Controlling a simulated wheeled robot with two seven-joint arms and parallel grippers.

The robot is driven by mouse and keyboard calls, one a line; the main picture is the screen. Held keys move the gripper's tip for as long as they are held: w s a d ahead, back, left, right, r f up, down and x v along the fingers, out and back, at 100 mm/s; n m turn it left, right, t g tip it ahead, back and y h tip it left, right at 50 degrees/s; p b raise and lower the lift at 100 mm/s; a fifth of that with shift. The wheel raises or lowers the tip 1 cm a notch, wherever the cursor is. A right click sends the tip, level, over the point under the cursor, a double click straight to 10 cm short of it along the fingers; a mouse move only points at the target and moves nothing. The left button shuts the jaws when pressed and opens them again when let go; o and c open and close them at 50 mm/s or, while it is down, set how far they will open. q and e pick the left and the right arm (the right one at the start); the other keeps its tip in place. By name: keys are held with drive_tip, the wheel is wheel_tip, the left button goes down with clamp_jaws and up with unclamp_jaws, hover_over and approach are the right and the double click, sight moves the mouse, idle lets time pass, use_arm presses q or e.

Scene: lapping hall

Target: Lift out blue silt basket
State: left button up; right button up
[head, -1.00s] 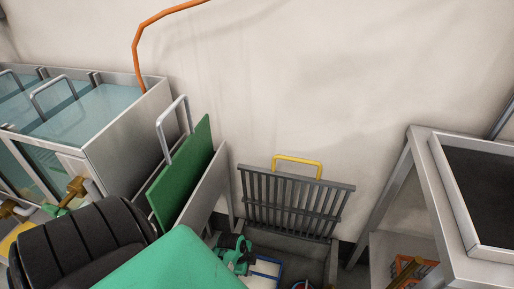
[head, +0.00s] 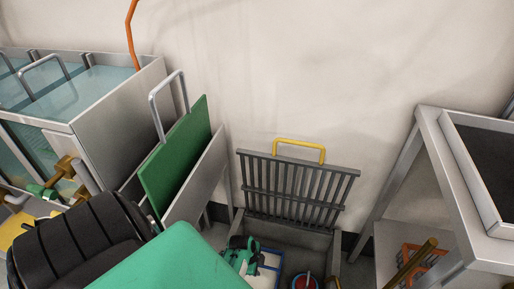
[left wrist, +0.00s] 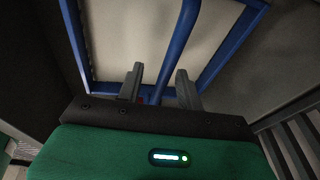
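The blue silt basket (head: 277,261) sits low in the grey trough below the slatted grey rack. In the head view only part of its blue rim and pale inside shows beside my left gripper (head: 241,262). In the left wrist view its blue frame (left wrist: 75,45) and pale bottom fill the top. A blue bar (left wrist: 172,65) runs up between the two grey fingers of my left gripper (left wrist: 159,77). The fingers stand apart, with gaps showing beside the bar. My right gripper is not in view.
The dark slatted rack (head: 296,188) with a yellow handle stands at the trough's back. A green board (head: 175,160) and water tanks (head: 90,105) are left. A metal stand (head: 432,150) is right. A red and blue round thing (head: 305,282) lies right of the basket.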

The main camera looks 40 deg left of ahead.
use_arm(q)
drive_tip(key=shift+w+d+f, duration=0.1)
drive_tip(key=shift+w+f, duration=0.1)
drive_tip(key=shift+f, duration=0.5)
drive_tip(key=shift+c, duration=0.3)
clamp_jaws()
idle(0.7)
